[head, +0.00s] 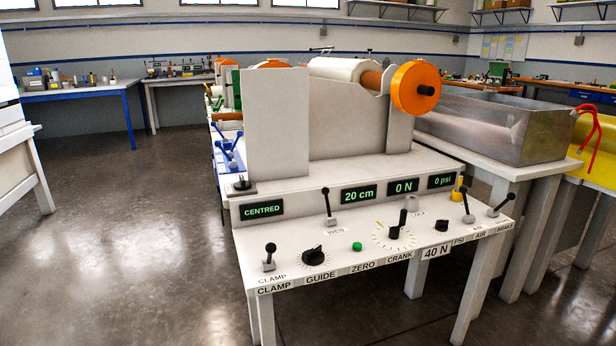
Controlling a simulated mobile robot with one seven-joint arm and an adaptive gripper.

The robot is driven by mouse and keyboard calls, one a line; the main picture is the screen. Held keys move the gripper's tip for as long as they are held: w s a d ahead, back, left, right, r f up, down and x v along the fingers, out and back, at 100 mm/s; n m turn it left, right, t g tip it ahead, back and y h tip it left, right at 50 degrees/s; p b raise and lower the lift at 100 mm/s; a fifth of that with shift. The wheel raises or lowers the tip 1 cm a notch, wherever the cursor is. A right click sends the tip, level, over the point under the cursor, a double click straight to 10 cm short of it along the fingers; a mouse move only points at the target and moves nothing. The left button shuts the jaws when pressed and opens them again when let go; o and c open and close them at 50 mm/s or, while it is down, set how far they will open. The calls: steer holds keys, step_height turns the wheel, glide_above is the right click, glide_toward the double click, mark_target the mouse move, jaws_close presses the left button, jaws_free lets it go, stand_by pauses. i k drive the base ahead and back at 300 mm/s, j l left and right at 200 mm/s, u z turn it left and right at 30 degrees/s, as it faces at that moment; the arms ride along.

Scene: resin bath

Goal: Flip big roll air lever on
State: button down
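The big roll machine (340,130) stands in the middle, with a white roll (340,69) and an orange disc (415,87) on top. Its sloped control panel (350,222) faces me. The lever that seems to be the air lever (467,208) is near the panel's right end, by a small label that I read as AIR. It has a black knob and stands nearly upright, leaning slightly left. The pressure display (441,181) reads 0 psi. My gripper is not in view.
The brake lever (502,204) leans right beside the air lever. A yellow-topped piece (458,188) stands behind them. The crank (396,229) and a black knob (441,225) are to the left. A metal bath (510,125) stands at right. Floor (130,250) at left is clear.

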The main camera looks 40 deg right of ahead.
mark_target(463, 190)
steer(key=z, duration=1.9)
steer(key=i+z, duration=0.35)
steer(key=i, duration=0.55)
